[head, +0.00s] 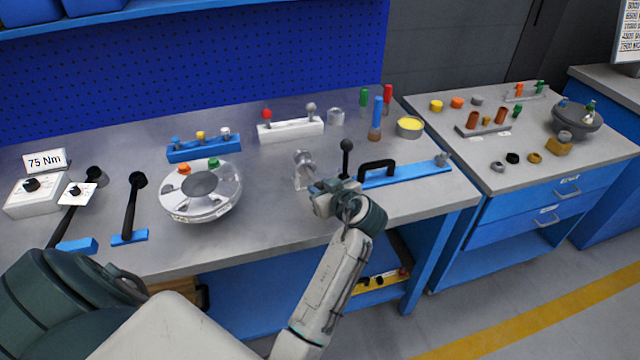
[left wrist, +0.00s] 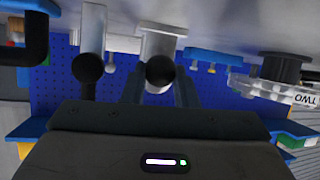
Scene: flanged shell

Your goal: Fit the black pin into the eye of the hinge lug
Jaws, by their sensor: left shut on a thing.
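The grey metal hinge lug (head: 303,162) stands on the bench at the middle in the head view. My left gripper (head: 319,192) is just in front and to the right of it, close to the bench. In the left wrist view the gripper (left wrist: 160,78) is shut on the black pin (left wrist: 160,70), whose round black end shows between the fingers. The lug (left wrist: 160,38) shows straight behind the pin, which hides part of it. The eye is hidden, and I cannot tell whether the pin touches it. My right gripper is not in view.
A black-knobbed lever (head: 346,146) stands right behind my left gripper. A blue bar with a black handle (head: 377,166) lies to the right. A round flanged shell (head: 201,191) sits to the left. A white block (head: 290,131) with knobs stands behind.

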